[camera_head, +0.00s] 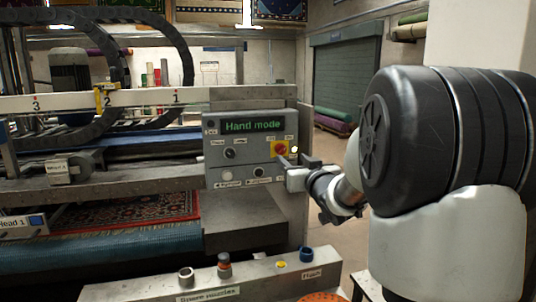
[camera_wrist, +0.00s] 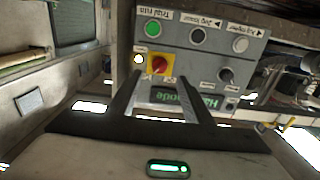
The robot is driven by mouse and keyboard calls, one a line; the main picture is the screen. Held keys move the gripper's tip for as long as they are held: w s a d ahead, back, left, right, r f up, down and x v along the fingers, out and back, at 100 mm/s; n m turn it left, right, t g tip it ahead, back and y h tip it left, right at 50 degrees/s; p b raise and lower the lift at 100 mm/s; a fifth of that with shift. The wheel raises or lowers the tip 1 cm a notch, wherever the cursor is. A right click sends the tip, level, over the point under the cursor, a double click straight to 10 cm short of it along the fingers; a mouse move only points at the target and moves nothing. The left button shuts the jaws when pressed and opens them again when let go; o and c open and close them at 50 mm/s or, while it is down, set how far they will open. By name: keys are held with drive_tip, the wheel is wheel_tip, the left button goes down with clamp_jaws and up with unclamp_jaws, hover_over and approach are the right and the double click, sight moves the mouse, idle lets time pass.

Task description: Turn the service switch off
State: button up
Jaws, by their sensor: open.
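The service switch looks to be the red rotary knob on a yellow plate (camera_head: 281,148) on the grey control panel (camera_head: 221,137). It also shows in the wrist view (camera_wrist: 159,65), where its handle looks slanted. My gripper (camera_head: 286,164) is in front of the panel's lower right part, close to the switch. In the wrist view my gripper (camera_wrist: 160,75) is open and empty, its fingers spread with the red knob between their tips in the picture. I cannot tell whether they touch it. The panel's display (camera_head: 252,125) reads "Hand mode" in green.
A lit lamp (camera_wrist: 139,58) sits beside the switch. A ledge with spare nozzles (camera_head: 224,264) stands in front. A patterned rug (camera_head: 130,212) lies under the machine's beam.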

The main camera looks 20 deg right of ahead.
sight(283, 151)
drive_tip(key=w, duration=0.8)
drive_tip(key=shift+w, duration=0.2)
drive_tip(key=c, duration=1.1)
